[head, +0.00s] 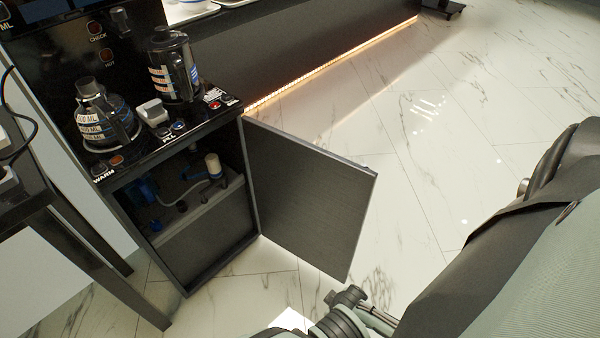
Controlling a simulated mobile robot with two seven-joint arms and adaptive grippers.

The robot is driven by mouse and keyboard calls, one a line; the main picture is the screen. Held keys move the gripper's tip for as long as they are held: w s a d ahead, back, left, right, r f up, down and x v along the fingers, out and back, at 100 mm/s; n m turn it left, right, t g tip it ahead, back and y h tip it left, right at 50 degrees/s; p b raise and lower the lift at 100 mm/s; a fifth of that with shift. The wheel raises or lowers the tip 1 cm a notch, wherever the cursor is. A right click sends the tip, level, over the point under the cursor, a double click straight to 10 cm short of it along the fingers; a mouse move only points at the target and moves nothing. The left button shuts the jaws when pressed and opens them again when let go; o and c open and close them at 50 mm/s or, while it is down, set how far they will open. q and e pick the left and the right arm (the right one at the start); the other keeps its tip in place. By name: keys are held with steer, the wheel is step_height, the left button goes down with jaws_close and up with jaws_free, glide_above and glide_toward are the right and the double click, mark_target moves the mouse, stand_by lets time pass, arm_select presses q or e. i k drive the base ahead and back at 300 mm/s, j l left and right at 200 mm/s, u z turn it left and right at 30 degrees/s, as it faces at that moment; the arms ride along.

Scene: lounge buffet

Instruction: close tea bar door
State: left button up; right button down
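The tea bar (200,128) is a black cabinet at the left of the head view. Its dark grey door (308,192) stands wide open, hinged at the cabinet's right front edge and swung out to the right. Inside the open cabinet are a grey shelf (200,206), tubing and a white-capped fitting. A dark jointed part of my arm, seemingly the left gripper (350,298), shows at the bottom edge just below the door's lower corner. It is cut off, and its fingers cannot be made out. I see no contact with the door. My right gripper is not in view.
A glass kettle (102,115) and a dark jug (173,66) stand on top of the tea bar. A black table frame (85,258) is at the left. A large dark and grey-green shape (520,250) fills the lower right. Marble floor (425,125) is clear beyond the door.

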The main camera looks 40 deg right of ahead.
mark_target(313, 201)
steer(key=l+u, duration=0.15)
steer(key=l, duration=0.3)
steer(key=k+l+u, duration=0.15)
steer(key=l, duration=0.25)
steer(key=k+l+u, duration=0.15)
steer(key=l, duration=0.3)
steer(key=l+u, duration=0.15)
steer(key=l, duration=0.3)
steer(key=k+l+u, duration=0.15)
steer(key=l, duration=0.25)
steer(key=l+u, duration=0.1)
steer(key=l, duration=0.25)
steer(key=k+l+u, duration=0.1)
steer(key=l, duration=0.25)
steer(key=k+l+u, duration=0.15)
steer(key=l, duration=0.2)
